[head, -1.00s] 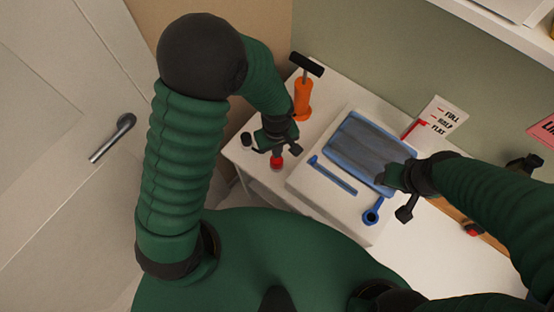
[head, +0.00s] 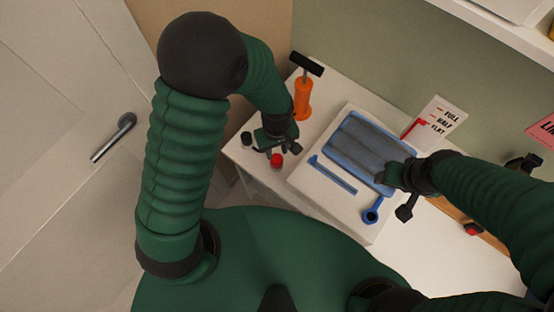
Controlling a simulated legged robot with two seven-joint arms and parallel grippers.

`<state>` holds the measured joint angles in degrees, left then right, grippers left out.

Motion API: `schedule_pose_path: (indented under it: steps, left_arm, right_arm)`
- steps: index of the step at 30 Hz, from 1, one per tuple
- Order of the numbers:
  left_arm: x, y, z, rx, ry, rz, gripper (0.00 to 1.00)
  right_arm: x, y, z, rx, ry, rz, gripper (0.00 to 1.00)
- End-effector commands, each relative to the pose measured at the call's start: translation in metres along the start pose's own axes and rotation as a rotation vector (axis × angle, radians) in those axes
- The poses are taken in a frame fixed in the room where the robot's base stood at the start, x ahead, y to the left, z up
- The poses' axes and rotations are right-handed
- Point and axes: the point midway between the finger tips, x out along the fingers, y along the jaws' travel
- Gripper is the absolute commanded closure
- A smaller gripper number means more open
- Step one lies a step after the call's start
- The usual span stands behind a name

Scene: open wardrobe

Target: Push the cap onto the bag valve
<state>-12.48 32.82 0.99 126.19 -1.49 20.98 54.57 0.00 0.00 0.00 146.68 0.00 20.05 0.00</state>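The bag (head: 362,148) is grey with blue edges and lies on a white box. A blue round piece with a dark centre (head: 371,215) sits at the box's near edge; I cannot tell whether it is the valve or the cap. A small red round piece (head: 277,161) stands just below my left gripper (head: 278,148). The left fingers look spread, and I cannot tell whether they touch the red piece. My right gripper (head: 394,196) is open at the bag's near right corner, one finger by the bag's edge, the other near the box's edge.
A blue bar (head: 333,175) lies on the white box (head: 318,196). An orange pump (head: 303,97) with a black handle stands behind my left gripper. A small black cylinder (head: 246,139) is at the table's left edge. A FULL/HALF/FLAT sign (head: 437,118) stands behind the bag.

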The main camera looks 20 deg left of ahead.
Motion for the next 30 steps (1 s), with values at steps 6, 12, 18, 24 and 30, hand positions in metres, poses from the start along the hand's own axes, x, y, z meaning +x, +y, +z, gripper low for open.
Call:
schedule_pose_path:
  steps: [6, 12, 18, 24, 30]
  left_arm:
    - [-0.003, 0.000, 0.000, 0.000, 0.000, 0.000, 0.66]
    - [-0.022, 0.000, 0.000, 0.000, 0.000, 0.000, 0.66]
    - [-0.042, 0.000, 0.000, 0.001, 0.000, 0.000, 0.66]
    - [-0.061, 0.000, 0.000, 0.001, 0.000, 0.000, 0.66]
    - [-0.080, 0.000, 0.000, 0.000, 0.000, 0.000, 0.66]
  right_arm:
    - [-0.003, 0.000, -0.001, 0.000, 0.000, 0.000, 0.43]
    - [-0.021, 0.000, -0.005, 0.000, 0.000, 0.000, 0.43]
    - [-0.039, 0.000, -0.009, 0.000, 0.000, 0.000, 0.43]
    - [-0.056, 0.000, -0.013, 0.000, 0.000, 0.000, 0.43]
    - [-0.073, 0.000, -0.017, 0.000, 0.000, 0.000, 0.43]
